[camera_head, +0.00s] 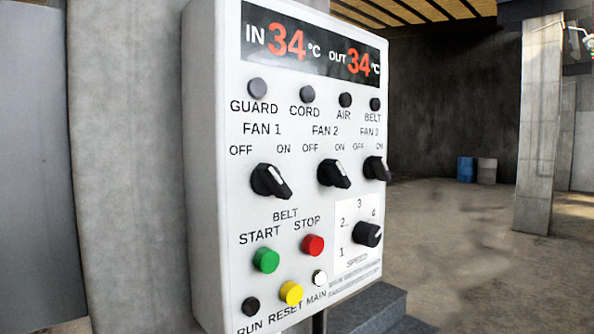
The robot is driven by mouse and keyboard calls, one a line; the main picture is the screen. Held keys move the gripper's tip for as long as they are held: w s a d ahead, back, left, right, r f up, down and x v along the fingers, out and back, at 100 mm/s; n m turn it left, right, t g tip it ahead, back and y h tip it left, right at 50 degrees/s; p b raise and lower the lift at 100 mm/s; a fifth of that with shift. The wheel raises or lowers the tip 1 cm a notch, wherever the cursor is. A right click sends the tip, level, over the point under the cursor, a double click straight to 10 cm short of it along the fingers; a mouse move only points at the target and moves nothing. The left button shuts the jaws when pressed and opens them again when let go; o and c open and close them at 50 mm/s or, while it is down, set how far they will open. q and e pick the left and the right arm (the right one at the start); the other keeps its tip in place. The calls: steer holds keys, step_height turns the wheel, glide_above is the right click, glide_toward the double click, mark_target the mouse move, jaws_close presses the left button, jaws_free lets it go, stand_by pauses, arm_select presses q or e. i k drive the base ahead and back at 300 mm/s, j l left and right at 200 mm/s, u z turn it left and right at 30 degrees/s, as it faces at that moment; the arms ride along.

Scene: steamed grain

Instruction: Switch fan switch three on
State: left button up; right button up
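The FAN 3 switch (376,169) is a black rotary knob at the right edge of the white control panel (235,130). OFF and ON labels stand above it. Its handle, with a white mark, slants from upper left to lower right. The FAN 1 switch (271,181) and FAN 2 switch (334,174) slant the same way. Neither of my grippers is in view, and nothing touches the knobs.
Below are a green START button (266,260), red STOP button (313,245), yellow RESET button (291,292) and black SPEED dial (367,234). A concrete pillar (125,150) stands behind the panel. Open floor (450,240) lies to the right.

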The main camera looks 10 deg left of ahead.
mark_target(374, 167)
steer(key=i+l, duration=1)
steer(key=l, duration=0.2)
steer(key=i+l, duration=0.5)
steer(key=l+u, duration=0.05)
